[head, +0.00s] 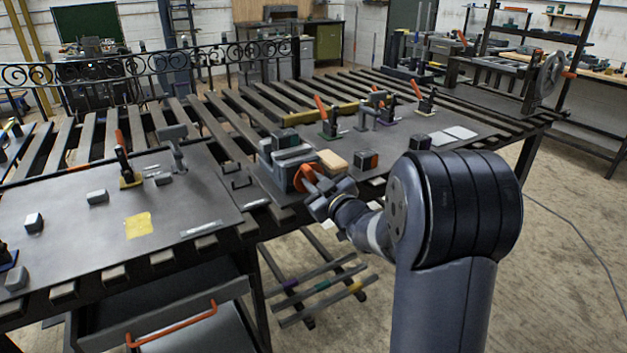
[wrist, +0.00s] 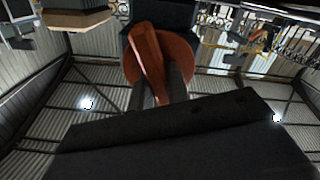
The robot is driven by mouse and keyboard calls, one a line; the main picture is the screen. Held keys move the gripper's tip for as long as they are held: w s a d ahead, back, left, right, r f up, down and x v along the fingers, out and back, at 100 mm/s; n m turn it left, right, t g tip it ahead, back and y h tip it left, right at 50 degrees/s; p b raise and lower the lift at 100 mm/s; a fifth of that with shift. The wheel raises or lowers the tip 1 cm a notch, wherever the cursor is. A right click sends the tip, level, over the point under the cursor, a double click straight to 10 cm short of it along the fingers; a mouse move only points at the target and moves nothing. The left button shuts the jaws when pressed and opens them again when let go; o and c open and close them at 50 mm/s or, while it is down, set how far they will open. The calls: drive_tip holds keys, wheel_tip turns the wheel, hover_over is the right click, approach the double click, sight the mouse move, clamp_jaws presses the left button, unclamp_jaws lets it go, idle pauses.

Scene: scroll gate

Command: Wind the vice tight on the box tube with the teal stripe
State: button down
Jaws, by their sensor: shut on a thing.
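The grey vice (head: 283,170) stands near the front edge of the slatted table. A dark box tube (head: 284,138) sits at its top between the jaws; its stripe is too small to read surely, though it looks greenish. The vice's orange handwheel (head: 304,177) faces my arm. My gripper (head: 316,188) is at the handwheel, shut on its orange grip. In the wrist view the orange handwheel (wrist: 181,62) fills the upper middle, and the two dark fingers of my gripper (wrist: 158,88) lie either side of its slanted orange bar. The gap between jaws and tube is not clear.
Toggle clamps with orange handles (head: 326,117) stand behind. A grey plate (head: 90,215) with small blocks lies left. An orange-handled drawer (head: 170,325) hangs below.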

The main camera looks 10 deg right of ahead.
drive_tip(key=m+p, duration=0.2)
drive_tip(key=m, duration=0.3)
drive_tip(key=shift+d+m, duration=0.1)
drive_tip(key=shift+m, duration=0.2)
idle(0.5)
drive_tip(key=c, duration=1.4)
unclamp_jaws()
drive_tip(key=shift+o, duration=0.2)
drive_tip(key=shift+s+d, duration=0.1)
drive_tip(key=v, duration=1)
drive_tip(key=shift+s, duration=0.3)
